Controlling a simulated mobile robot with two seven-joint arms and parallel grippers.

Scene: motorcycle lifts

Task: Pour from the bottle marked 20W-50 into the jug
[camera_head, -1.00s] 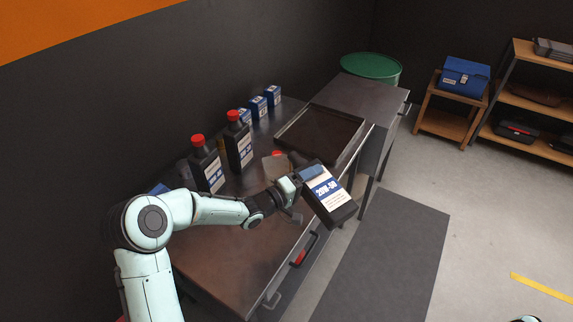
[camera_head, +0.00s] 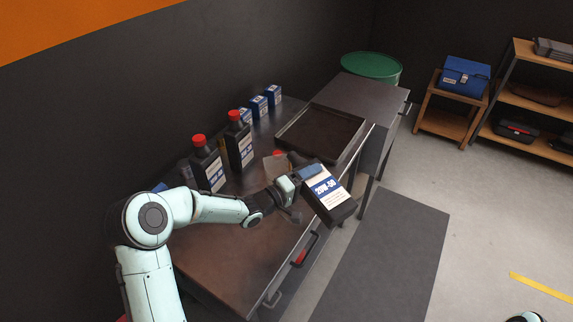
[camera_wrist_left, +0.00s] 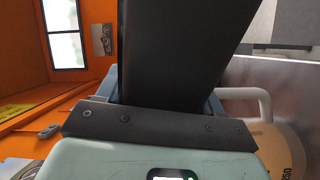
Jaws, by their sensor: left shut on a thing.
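The dark bottle marked 20W-50 (camera_head: 328,197) is held tilted near the front edge of the workbench, its base toward the lower right and its top end toward the upper left. My left gripper (camera_head: 300,177) is shut on it. In the wrist view the bottle's dark body (camera_wrist_left: 175,50) fills the middle. A pale translucent jug (camera_head: 271,166) stands on the bench just behind my gripper, partly hidden. A red spot shows by the bottle's top end; I cannot tell whose it is. No liquid stream is visible. My right gripper is out of view.
Two dark bottles with red caps (camera_head: 207,168) (camera_head: 239,144) stand at the back of the bench (camera_head: 225,260). Several blue-and-white boxes (camera_head: 259,106) are behind them. A dark tray (camera_head: 322,135) lies to the right. A green drum (camera_head: 371,67) stands beyond.

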